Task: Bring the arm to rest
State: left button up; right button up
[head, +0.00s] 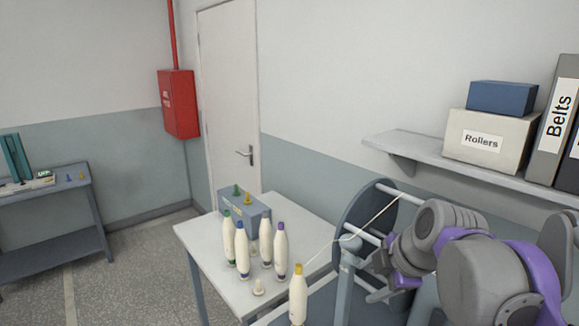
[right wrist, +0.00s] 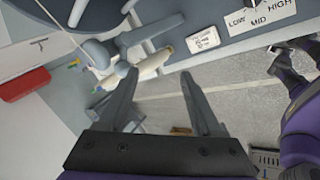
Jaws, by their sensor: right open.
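My right gripper (head: 375,292) is at the right of the head view, in front of the winding machine (head: 362,222). The right wrist view shows its two fingers (right wrist: 158,76) apart, with nothing between them. A white bobbin (right wrist: 152,64) lies beyond the left fingertip in that view; I cannot tell whether they touch. In the head view, a yellow-topped bobbin (head: 298,297) stands upright left of the gripper, apart from it.
Several upright bobbins (head: 242,250) and a grey box (head: 244,212) stand on the white table (head: 205,250). A thread (head: 325,244) runs from the machine. A shelf (head: 440,152) with a Rollers box (head: 488,141) is above right. A bench (head: 60,193) stands far left; the floor between is clear.

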jog(key=s+f+m+h, duration=0.1)
jog(key=s+f+m, duration=0.7)
jog(key=f, duration=0.4)
jog(key=s+f+m+h, duration=0.1)
jog(key=s+f+m, duration=0.7)
jog(key=f, duration=0.5)
jog(key=shift+d+f+m, duration=0.15)
jog(key=shift+d+m, duration=0.05)
jog(key=shift+m, duration=1)
dwell(0.4)
